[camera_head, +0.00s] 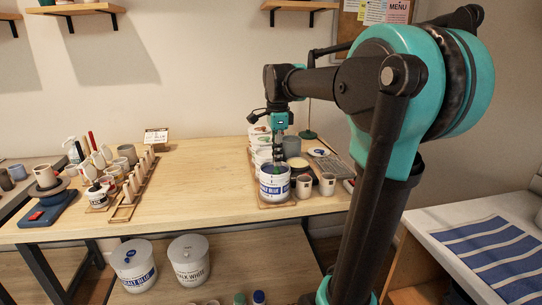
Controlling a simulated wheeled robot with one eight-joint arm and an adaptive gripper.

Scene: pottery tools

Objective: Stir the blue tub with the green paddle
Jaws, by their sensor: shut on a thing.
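The blue tub (274,191) is a white tub with a "cobalt blue" label and dark blue contents. It stands upright and open on a small wooden board at the right part of the table. My gripper (279,157) points straight down just above the tub's mouth. It is shut on a thin tool, which I take for the green paddle. The tool is too small and too covered by the fingers and tub to make out, and I cannot tell how deep its lower end reaches.
Two small cups (304,187) stand just right of the tub. More stacked tubs and a grey jar (292,146) are close behind it. A wooden rack (132,190) with upright tools stands at the left. The middle of the table (205,180) is clear.

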